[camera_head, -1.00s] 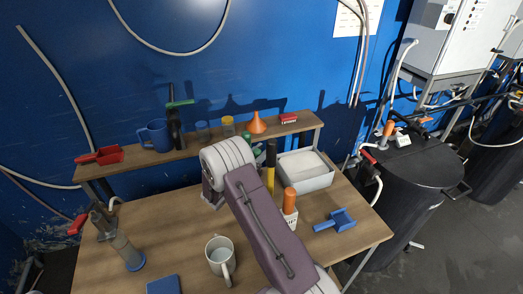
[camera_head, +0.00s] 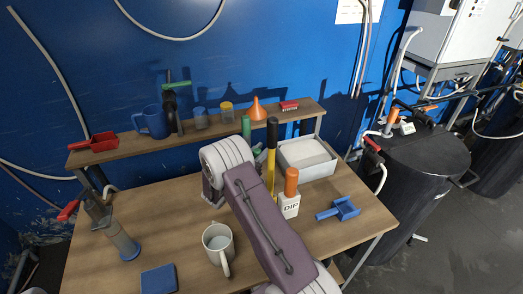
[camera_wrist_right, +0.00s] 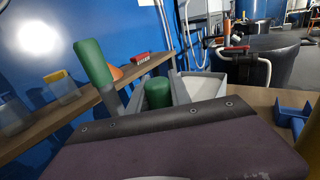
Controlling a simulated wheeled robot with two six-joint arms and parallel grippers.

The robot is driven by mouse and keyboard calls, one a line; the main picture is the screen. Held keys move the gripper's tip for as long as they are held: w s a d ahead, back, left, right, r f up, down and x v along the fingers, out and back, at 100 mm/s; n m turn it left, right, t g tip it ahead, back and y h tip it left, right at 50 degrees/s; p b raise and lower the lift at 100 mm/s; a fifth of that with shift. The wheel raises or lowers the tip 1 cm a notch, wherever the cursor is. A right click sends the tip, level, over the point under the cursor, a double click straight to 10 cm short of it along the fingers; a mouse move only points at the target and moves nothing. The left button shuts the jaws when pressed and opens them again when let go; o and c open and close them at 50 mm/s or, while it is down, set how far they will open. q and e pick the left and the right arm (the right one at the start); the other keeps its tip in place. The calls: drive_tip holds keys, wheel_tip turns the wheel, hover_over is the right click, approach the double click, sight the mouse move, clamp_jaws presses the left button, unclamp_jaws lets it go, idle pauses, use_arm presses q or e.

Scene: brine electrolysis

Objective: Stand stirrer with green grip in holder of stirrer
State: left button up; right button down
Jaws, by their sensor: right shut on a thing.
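The stirrer with the green grip (camera_head: 246,126) stands up behind my right arm in the head view. In the right wrist view its green grip (camera_wrist_right: 94,62) is close and tilted, with a grey shaft below. I cannot make out the holder of the stirrer; my arm hides part of the table. My left gripper is not in view.
A yellow rod with black grip (camera_head: 271,150), a white DIP block (camera_head: 289,206) with an orange grip, a grey tray (camera_head: 318,171) and a blue scoop (camera_head: 340,211) lie right of my arm. A mug (camera_head: 216,240) stands front left. A shelf (camera_head: 205,134) runs behind.

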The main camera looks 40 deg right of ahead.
drive_tip(key=c, duration=1.1)
unclamp_jaws()
drive_tip(key=shift+a, duration=0.1)
drive_tip(key=b+v, duration=0.1)
drive_tip(key=v, duration=0.8)
drive_tip(key=shift+b, duration=0.3)
